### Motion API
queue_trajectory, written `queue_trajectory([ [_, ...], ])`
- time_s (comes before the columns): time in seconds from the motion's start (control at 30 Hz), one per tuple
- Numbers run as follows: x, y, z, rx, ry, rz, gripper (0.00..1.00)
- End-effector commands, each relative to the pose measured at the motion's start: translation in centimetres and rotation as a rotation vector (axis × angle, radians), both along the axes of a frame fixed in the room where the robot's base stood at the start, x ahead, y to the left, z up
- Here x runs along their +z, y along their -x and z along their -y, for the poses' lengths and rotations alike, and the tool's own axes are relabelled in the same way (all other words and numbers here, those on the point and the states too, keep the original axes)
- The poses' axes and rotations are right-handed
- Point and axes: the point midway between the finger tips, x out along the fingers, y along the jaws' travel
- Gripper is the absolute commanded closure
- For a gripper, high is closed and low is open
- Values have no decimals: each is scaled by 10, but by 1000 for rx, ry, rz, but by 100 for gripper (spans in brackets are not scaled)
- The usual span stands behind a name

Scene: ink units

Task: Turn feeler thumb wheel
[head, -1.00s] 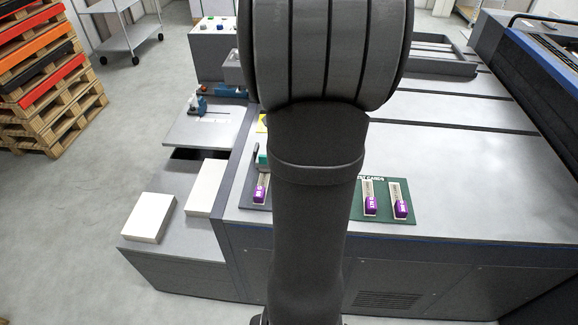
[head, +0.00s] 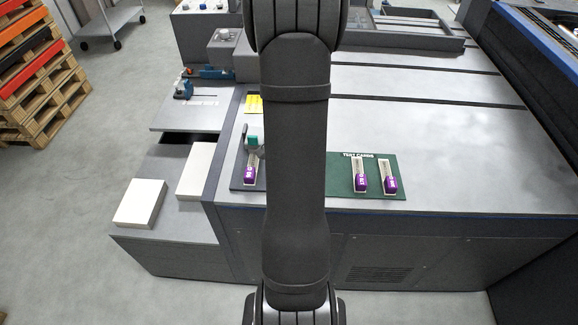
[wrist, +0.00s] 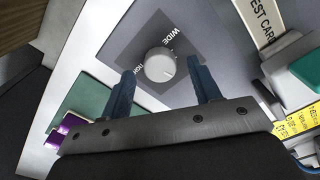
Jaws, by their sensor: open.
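In the wrist view, the thumb wheel (wrist: 159,65) is a round, light grey knob with a small mark on its face. It sits on a dark grey square plate (wrist: 127,47) printed "WIDE" on one side and a partly hidden word on the other. My gripper (wrist: 160,66) is open, with one dark blue finger on each side of the wheel in the picture. A gap shows between the wheel and each finger; I cannot tell the height of the fingertips above the plate. In the head view, my arm hides the wheel and gripper.
A grey block with a teal top (wrist: 306,68), a "TEST CARD" strip (wrist: 257,20) and yellow labels (wrist: 296,120) lie right of the wheel. In the head view, a green board (head: 340,184) holds purple-tagged cards (head: 360,176). White stacks (head: 140,203) stand at left.

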Motion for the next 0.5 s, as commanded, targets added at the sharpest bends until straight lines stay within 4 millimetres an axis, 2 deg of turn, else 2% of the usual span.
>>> queue_trajectory([
  [0.17, -10, 0, 0, 0, 0, 0, 43],
  [0.43, -11, 0, 0, 0, 1, 1, 43],
  [0.5, -11, 0, 0, 0, 0, 1, 55],
])
